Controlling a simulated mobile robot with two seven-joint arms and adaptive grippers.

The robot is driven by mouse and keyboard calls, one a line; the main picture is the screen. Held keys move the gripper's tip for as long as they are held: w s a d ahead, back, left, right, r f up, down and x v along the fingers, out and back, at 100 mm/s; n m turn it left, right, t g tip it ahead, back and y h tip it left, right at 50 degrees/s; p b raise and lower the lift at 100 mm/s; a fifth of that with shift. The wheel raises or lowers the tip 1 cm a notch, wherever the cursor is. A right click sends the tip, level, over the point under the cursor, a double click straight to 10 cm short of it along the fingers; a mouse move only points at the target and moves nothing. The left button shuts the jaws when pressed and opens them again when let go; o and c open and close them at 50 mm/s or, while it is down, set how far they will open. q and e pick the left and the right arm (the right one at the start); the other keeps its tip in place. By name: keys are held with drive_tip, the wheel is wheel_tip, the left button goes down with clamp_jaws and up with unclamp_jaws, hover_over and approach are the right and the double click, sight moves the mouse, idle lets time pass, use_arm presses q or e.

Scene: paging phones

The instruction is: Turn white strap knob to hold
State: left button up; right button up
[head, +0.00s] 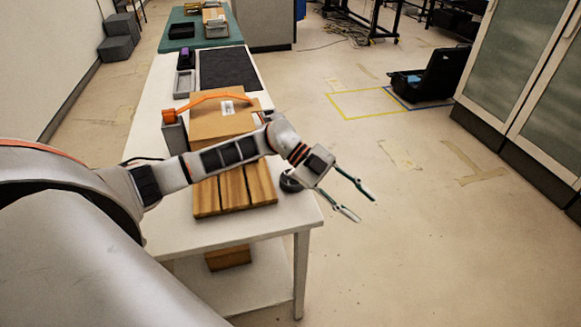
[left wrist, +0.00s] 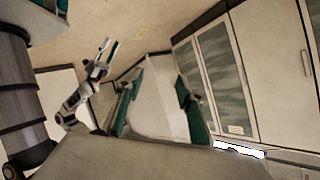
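I cannot make out a white strap knob in either view. An orange strap-like handset (head: 208,97) lies across a brown box (head: 222,119) on the white table. A small dark round thing (head: 290,184) sits at the table's right edge, partly hidden by my left arm. My left gripper (head: 360,206) is open and empty, out past the table's right edge over the floor. Its two fingers also show wide apart in the left wrist view (left wrist: 157,103). My right gripper (left wrist: 108,47) shows small in the left wrist view, its fingers apart and nothing between them.
A slatted wooden block (head: 235,190) lies on the near part of the white table (head: 270,222). A grey tray (head: 184,84) and a dark mat (head: 228,69) lie farther back. A black case (head: 435,78) and cabinets (head: 525,75) stand at right.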

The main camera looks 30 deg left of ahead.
use_arm(q)
drive_tip(key=w+a+n+y, duration=0.2)
drive_tip(key=w+a+y, duration=0.15)
drive_tip(key=a, duration=0.85)
drive_tip(key=n+y+b, duration=0.1)
drive_tip(key=n+y, duration=0.4)
approach(292, 170)
drive_tip(key=x, duration=0.7)
drive_tip(key=shift+d+f, duration=0.15)
drive_tip(key=shift+f, duration=0.15)
drive_tip(key=shift+m, duration=0.3)
clamp_jaws()
